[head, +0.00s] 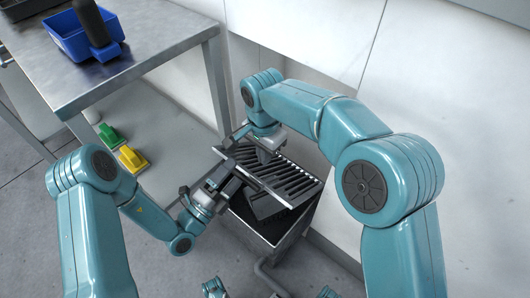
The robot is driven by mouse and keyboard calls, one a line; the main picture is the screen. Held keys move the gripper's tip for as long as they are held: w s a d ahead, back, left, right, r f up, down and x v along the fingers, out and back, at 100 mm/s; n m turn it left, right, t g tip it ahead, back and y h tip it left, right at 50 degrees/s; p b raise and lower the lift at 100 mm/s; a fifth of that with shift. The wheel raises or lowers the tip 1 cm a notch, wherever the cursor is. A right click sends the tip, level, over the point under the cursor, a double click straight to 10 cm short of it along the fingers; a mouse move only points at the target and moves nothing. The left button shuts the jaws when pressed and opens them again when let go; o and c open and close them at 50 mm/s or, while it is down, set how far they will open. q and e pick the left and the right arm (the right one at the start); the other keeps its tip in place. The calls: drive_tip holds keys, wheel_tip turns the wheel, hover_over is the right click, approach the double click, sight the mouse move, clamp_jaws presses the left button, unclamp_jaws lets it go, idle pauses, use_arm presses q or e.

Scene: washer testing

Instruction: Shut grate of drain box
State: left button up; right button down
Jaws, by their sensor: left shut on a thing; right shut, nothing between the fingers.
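The drain box (290,246) is a grey metal box on the floor in the middle of the head view. Its slatted grate (296,180) is raised and tilted over it, and the dark inside shows below the grate's near edge. My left gripper (231,174) is shut on the grate at its left side. My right gripper (264,152) is shut and empty at the grate's far side, close to its edge. Whether it touches the grate I cannot tell. My grippers and arms hide parts of the grate's left and far edges.
A metal table (135,72) at the upper left holds a blue bin (72,44) with a dark object. A green brush (109,136) and a yellow brush (132,158) lie below it. A white wall (455,110) stands behind the box. A pipe (268,278) runs by its base.

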use_arm(q)
drive_tip(key=shift+s+a, duration=0.45)
drive_tip(key=shift+s, duration=0.15)
drive_tip(key=shift+s+a, duration=0.4)
drive_tip(key=shift+s, duration=0.2)
drive_tip(key=c, duration=0.4)
drive_tip(key=s+d+f+m+g, duration=0.4)
drive_tip(key=s+f+m+g, duration=0.3)
drive_tip(key=s+m+g, duration=0.35)
drive_tip(key=s+d+f+m+g, duration=0.4)
drive_tip(key=s+f+m+g, duration=0.3)
drive_tip(key=s+m+g, duration=0.4)
drive_tip(key=s+a+f+m+y, duration=0.3)
drive_tip(key=a+f+m+y, duration=0.35)
drive_tip(key=m, duration=0.65)
drive_tip(key=shift+w+d+r+m+t+y+b, duration=0.15)
drive_tip(key=shift+w+m+t+y, duration=0.15)
drive_tip(key=shift+w+m+t, duration=1.1)
drive_tip(key=shift+w+a+r+m+t+y+b, duration=0.1)
drive_tip(key=shift+w+r+m+t+y, duration=0.2)
drive_tip(key=shift+w+m, duration=1.2)
drive_tip(key=shift+w+d+r+m+t+y+b, duration=0.15)
drive_tip(key=shift+w+m+t+y, duration=0.45)
drive_tip(key=shift+m, duration=1.55)
use_arm(e)
drive_tip(key=shift+s+a+f, duration=0.35)
drive_tip(key=shift+s+f, duration=0.05)
drive_tip(key=shift+s, duration=0.2)
